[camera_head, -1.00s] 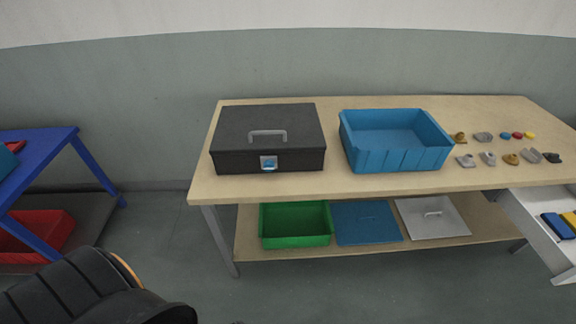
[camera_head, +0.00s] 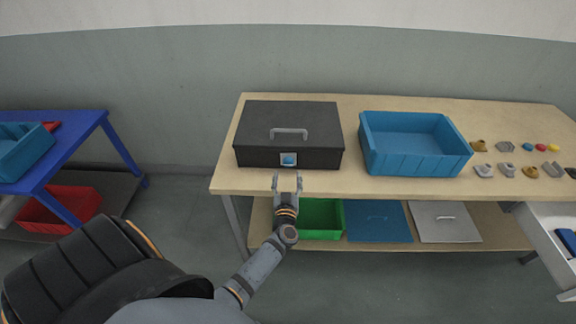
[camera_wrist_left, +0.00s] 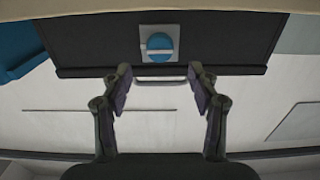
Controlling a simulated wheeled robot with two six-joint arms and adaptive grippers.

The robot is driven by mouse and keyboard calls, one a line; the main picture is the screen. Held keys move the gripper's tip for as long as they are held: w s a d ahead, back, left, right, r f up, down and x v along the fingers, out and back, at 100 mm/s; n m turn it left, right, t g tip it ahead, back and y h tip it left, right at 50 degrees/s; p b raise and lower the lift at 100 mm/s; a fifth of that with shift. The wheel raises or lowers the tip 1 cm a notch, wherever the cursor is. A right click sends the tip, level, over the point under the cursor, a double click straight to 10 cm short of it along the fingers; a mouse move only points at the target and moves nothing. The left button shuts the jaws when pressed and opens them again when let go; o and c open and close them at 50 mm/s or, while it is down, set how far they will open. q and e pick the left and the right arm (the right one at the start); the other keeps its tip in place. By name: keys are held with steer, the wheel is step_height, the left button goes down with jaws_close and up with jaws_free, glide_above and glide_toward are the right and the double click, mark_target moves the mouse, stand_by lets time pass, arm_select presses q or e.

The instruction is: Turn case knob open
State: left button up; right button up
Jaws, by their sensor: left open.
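The black case (camera_head: 258,122) stands shut on the left part of the wooden table, with a grey handle (camera_head: 289,131) on its lid. Its blue round knob (camera_head: 288,160) sits on a light plate on the front face. My left gripper (camera_head: 287,177) is open and empty, just in front of and below the knob, apart from it in the picture. In the left wrist view the knob (camera_wrist_left: 160,42) shows beyond and between the two spread fingers (camera_wrist_left: 160,72), with a light bar across it. My right gripper is not in view.
A blue bin (camera_head: 367,155) stands right of the case, with several small parts farther right. A green bin (camera_head: 322,222) and two panels lie on the lower shelf. A drawer (camera_head: 540,235) stands open at right. A blue rack (camera_head: 75,150) is at left.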

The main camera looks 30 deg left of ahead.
mark_target(288, 164)
arm_select(q)
steer(key=x, duration=0.6)
steer(key=shift+w, duration=0.15)
steer(key=c, duration=0.9)
